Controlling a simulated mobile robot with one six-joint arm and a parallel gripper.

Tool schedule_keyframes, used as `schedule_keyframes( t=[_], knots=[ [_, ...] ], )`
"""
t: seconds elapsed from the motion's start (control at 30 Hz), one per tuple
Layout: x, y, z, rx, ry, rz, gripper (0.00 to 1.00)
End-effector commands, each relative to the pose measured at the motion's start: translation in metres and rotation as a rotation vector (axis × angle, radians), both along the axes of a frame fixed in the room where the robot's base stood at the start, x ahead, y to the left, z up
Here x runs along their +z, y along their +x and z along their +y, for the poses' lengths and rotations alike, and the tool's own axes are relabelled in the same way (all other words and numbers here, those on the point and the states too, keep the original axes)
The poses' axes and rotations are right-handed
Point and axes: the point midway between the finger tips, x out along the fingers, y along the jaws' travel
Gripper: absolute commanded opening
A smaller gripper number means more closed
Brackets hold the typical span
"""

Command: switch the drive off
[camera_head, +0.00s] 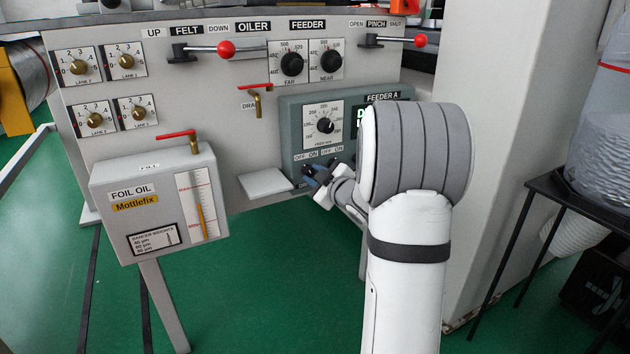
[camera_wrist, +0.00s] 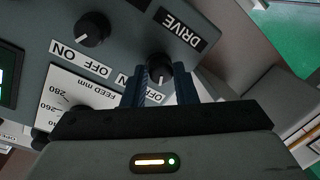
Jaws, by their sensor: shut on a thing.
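The drive knob (camera_wrist: 158,66) is a black rotary switch beside the black DRIVE label (camera_wrist: 183,30), on the grey feeder panel (camera_wrist: 50,25). Its OFF/ON strip (camera_wrist: 152,97) is partly hidden by my fingers. The wrist view shows the panel's text upside down. My gripper (camera_wrist: 159,82) has its blue fingers on either side of the knob, shut on it. I cannot tell which word its pointer faces. In the head view my gripper (camera_head: 314,174) is at the panel's lower edge, and my arm hides much of the panel (camera_head: 290,120).
A second black knob (camera_wrist: 92,29) with its own OFF/ON strip (camera_wrist: 80,58) sits close to the left in the wrist view. The feed dial (camera_head: 325,125) is above my gripper. A pale ledge (camera_head: 265,184) and the foil oil box (camera_head: 155,205) lie left.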

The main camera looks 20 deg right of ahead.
Motion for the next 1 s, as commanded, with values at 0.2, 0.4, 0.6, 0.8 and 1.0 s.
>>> schedule_keyframes(
  t=[0.2, 0.4, 0.6, 0.8, 1.0],
  knots=[
    [0.0, 0.0004, 0.001, 0.002, -0.077, -0.003, 0.03],
    [0.0004, 0.0004, 0.0011, 0.001, -0.106, -0.004, 0.03],
    [0.0006, 0.0004, 0.0011, 0.002, -0.11, -0.005, 0.03],
    [0.0007, 0.0004, 0.0012, 0.002, -0.11, -0.005, 0.27],
    [0.0005, 0.0004, 0.0008, 0.001, -0.108, -0.004, 0.44]
  ],
)
